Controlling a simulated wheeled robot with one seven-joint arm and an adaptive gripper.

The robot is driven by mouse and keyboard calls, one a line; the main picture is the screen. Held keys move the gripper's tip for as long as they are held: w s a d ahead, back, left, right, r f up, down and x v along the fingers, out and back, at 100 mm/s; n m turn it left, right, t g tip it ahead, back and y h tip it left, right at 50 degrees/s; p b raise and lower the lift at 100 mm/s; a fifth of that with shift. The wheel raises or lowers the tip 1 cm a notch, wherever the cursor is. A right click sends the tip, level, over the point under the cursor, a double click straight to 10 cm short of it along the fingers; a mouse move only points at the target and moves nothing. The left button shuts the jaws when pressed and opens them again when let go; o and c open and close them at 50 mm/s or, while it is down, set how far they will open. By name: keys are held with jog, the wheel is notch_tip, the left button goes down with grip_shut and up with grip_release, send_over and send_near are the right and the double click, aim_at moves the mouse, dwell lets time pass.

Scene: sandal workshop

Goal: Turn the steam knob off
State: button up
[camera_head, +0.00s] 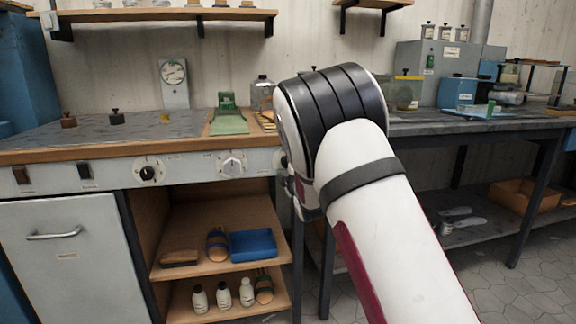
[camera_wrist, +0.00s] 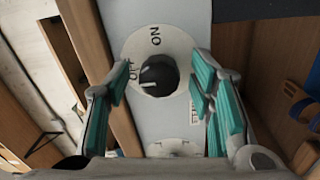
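In the wrist view a black round knob (camera_wrist: 159,72) sits on a white dial plate (camera_wrist: 157,41) marked ON and OFF. A pale mark shows on the knob's lower-left part; I cannot tell for sure which word it points at. My gripper (camera_wrist: 161,80) is open, with one teal-padded finger on each side of the knob. Gaps show between the pads and the knob, so it is not held. In the head view my arm hides my gripper and this knob, near the right end of the grey control panel (camera_head: 195,167).
The panel also carries a black knob (camera_head: 147,173) and a pale knob (camera_head: 232,165). Shelves below hold a blue tray (camera_head: 253,244), sandals (camera_head: 217,243) and bottles. A green press (camera_head: 228,117) stands on the worktop (camera_head: 90,135). A dark table stands at right.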

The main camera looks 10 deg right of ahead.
jog(key=s, duration=1.2)
jog(key=shift+f, duration=0.25)
